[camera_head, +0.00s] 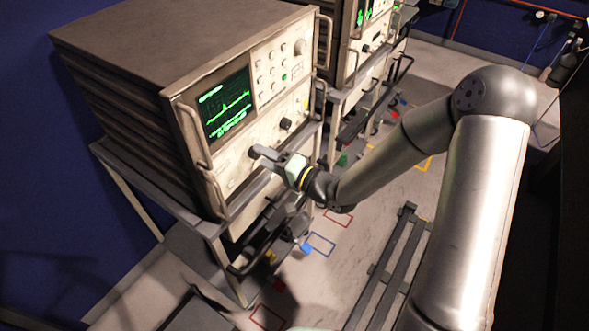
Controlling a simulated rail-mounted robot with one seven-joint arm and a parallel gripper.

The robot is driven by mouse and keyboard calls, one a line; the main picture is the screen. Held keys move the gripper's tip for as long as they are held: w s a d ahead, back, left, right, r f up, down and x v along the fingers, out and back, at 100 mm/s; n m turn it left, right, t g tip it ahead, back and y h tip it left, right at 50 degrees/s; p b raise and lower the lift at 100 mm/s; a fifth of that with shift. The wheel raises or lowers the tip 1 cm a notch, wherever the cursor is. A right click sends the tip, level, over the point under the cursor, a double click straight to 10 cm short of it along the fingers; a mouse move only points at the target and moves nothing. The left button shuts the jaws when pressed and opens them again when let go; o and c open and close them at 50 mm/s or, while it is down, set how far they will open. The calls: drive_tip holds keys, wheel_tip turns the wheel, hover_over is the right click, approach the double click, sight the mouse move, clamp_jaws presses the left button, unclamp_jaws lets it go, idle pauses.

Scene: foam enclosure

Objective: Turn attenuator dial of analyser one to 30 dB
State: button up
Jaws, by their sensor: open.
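The nearest analyser (120,42) is a beige box with a lit green-trace screen (226,103) and rows of buttons. I take it to be analyser one, but cannot read a label. A dark round dial (286,124) shows on its lower front panel. I cannot read its scale or setting, nor tell whether it is the attenuator dial. My gripper (257,155) is open at the lower panel, below and left of that dial. Its fingers cover part of the panel. I cannot tell whether they touch anything or surround a knob.
The analyser stands on a metal-framed cart (188,213), with handles projecting from its front. A second analyser (352,45) stands behind to the right. Coloured floor outlines (320,244) and a dark rail frame (385,270) lie below.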

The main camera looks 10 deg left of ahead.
drive_tip(key=b+v, duration=0.1)
drive_tip(key=v, duration=1.5)
drive_tip(key=shift+s, duration=0.25)
drive_tip(key=shift+d, duration=0.15)
drive_tip(key=w+d+f+n+h, duration=0.1)
drive_tip(key=w+d+f+h, duration=0.1)
drive_tip(key=d+h, duration=0.45)
drive_tip(key=w+d+f+n+h, duration=0.1)
drive_tip(key=d+f+n+h, duration=0.1)
drive_tip(key=d+h, duration=0.5)
drive_tip(key=s+r+g+h, duration=0.1)
drive_tip(key=s+r+g, duration=0.2)
drive_tip(key=s, duration=0.6)
drive_tip(key=s+r+g+h, duration=0.1)
drive_tip(key=s+r+g, duration=0.3)
drive_tip(key=s, duration=0.5)
drive_tip(key=shift+a+r, duration=0.25)
drive_tip(key=shift+r, duration=0.55)
drive_tip(key=shift+h, duration=0.25)
